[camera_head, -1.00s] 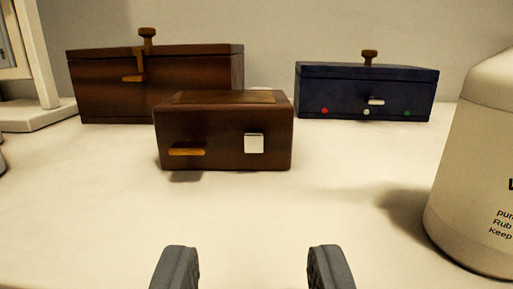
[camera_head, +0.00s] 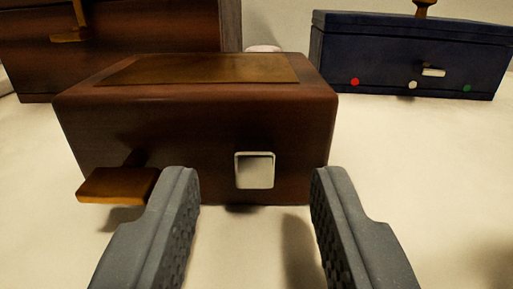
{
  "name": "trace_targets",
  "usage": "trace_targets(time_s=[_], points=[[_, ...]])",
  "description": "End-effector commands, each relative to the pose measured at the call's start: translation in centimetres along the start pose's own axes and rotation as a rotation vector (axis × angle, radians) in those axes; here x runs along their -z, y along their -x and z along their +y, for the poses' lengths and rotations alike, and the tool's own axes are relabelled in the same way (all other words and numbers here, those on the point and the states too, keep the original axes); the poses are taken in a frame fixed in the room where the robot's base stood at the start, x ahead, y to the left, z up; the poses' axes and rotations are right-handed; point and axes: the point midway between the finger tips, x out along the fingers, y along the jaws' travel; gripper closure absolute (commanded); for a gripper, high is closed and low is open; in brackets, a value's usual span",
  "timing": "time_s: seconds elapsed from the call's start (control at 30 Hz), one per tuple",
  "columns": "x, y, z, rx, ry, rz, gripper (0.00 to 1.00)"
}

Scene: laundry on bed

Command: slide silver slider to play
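A small brown wooden box (camera_head: 200,128) stands close in front of me. A silver square piece (camera_head: 255,170), likely the slider, sits on the right part of its front face. A golden-brown tab (camera_head: 115,186) sticks out of the lower left of that face. My gripper (camera_head: 256,185) is open and empty. Its two fingers lie to the left and right of the silver piece in the picture, with the left fingertip near the tab. I cannot tell whether any finger touches the box. No play marking is readable.
A larger brown box (camera_head: 150,35) stands behind on the left. A dark blue box (camera_head: 385,55) with a silver handle (camera_head: 433,72) and red, white and green dots stands behind on the right. The pale surface (camera_head: 440,150) on the right is clear.

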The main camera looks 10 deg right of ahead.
Motion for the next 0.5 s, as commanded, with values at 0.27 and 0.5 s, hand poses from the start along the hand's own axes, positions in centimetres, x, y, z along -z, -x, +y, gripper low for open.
trace_targets(time_s=[0.27,0.5], points=[[0.01,-1.08,0.04,0.0,-0.001,0.0,0.64],[0.04,-1.09,0.06,0.0,0.0,0.001,0.66]])
